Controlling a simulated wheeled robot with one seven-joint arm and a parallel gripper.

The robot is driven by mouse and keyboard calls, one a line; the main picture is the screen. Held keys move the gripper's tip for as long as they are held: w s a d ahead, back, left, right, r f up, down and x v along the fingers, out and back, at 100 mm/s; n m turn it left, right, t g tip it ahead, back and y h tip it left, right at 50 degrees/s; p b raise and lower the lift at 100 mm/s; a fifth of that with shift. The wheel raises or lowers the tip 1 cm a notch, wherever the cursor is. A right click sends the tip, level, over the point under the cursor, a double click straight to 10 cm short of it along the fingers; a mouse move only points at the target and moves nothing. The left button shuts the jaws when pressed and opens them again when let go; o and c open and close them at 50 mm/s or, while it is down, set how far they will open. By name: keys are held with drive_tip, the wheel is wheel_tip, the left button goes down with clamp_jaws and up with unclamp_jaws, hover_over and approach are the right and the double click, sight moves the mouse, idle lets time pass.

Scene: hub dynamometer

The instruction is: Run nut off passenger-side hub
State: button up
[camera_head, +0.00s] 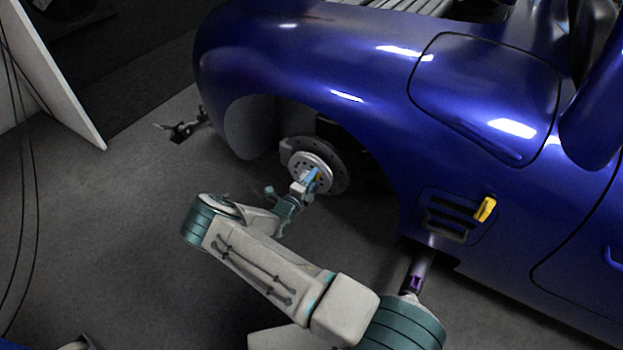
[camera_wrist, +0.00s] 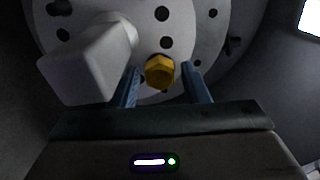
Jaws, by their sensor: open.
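The hub (camera_head: 314,166) of the blue car shows in the wheel arch, with a dark brake disc (camera_head: 345,175) behind it. In the wrist view the hub face (camera_wrist: 100,14) is pale, with several dark holes. A yellow hex nut (camera_wrist: 160,71) sits on the lower part of the hub face. My gripper (camera_wrist: 164,85) is open, with one blue finger on each side of the nut and a visible gap to each. In the head view my gripper (camera_head: 312,178) is at the hub and largely covers the nut.
A pale blocky part (camera_wrist: 85,65) juts out left of the nut. The blue car body (camera_head: 350,60) arches over the hub. A stand with a purple part (camera_head: 415,282) is under the sill. A yellow piece (camera_head: 485,209) is on the side vent.

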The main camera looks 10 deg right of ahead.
clamp_jaws()
drive_tip(key=n+b, duration=0.1)
drive_tip(key=n, duration=1)
drive_tip(key=shift+b, duration=0.4)
unclamp_jaws()
